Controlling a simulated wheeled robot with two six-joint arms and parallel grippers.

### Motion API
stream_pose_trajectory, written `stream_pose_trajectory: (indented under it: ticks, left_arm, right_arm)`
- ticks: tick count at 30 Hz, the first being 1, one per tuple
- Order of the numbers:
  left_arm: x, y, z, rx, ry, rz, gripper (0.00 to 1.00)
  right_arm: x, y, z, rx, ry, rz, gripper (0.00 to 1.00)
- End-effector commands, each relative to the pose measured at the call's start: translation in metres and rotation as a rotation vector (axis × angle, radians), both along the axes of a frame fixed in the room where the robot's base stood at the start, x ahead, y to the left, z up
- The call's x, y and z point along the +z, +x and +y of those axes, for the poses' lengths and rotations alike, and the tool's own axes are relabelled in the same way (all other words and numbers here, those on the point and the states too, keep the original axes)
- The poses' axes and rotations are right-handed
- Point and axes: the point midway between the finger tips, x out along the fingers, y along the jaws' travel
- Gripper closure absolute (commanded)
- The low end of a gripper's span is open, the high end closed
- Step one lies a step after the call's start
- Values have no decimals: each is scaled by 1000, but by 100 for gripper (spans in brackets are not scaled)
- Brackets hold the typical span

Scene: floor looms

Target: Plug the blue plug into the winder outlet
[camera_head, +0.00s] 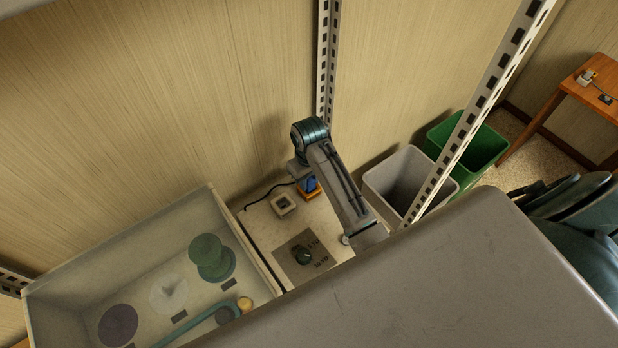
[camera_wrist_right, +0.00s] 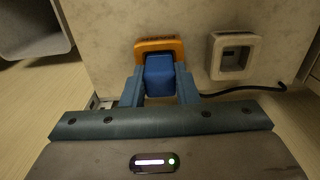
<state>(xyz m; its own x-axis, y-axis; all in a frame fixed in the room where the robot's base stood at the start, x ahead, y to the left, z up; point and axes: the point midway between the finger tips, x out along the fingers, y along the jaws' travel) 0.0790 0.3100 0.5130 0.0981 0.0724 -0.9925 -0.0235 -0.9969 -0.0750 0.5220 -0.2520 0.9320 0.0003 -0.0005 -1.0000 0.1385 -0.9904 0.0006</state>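The blue plug (camera_wrist_right: 159,76) is between the two fingers of my right gripper (camera_wrist_right: 160,88) in the right wrist view, and the fingers touch its sides. Its front meets an orange socket block (camera_wrist_right: 160,45); I cannot tell how deep it sits. A white square socket (camera_wrist_right: 233,54) with a dark opening is beside it and empty. In the head view my right gripper (camera_head: 302,170) reaches down over the blue plug (camera_head: 309,184), the orange block (camera_head: 314,195) and the white socket (camera_head: 284,205). My left gripper is not in view.
A black cord (camera_head: 268,192) runs along the panel behind the white socket. A dark knob (camera_head: 302,256) sits on a marked plate in front. A bin (camera_head: 60,285) with several discs stands left. Grey (camera_head: 378,182) and green (camera_head: 490,148) bins and metal uprights (camera_head: 327,60) stand right and behind.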

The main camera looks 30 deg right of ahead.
Motion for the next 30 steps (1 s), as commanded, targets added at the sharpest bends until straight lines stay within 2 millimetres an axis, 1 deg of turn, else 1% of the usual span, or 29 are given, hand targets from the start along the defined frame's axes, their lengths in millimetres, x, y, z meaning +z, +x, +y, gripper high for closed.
stream_pose_trajectory:
  ticks: [1,2,3,8,30]
  left_arm:
    - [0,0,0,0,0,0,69]
    - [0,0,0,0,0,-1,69]
    - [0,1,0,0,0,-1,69]
    - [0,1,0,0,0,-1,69]
    - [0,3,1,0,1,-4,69]
  right_arm:
    - [0,0,0,0,0,-1,90]
    - [0,0,0,0,0,-1,96]
    - [0,0,0,0,0,-1,100]
    - [2,1,0,0,0,-2,100]
    - [31,1,0,0,0,-1,100]
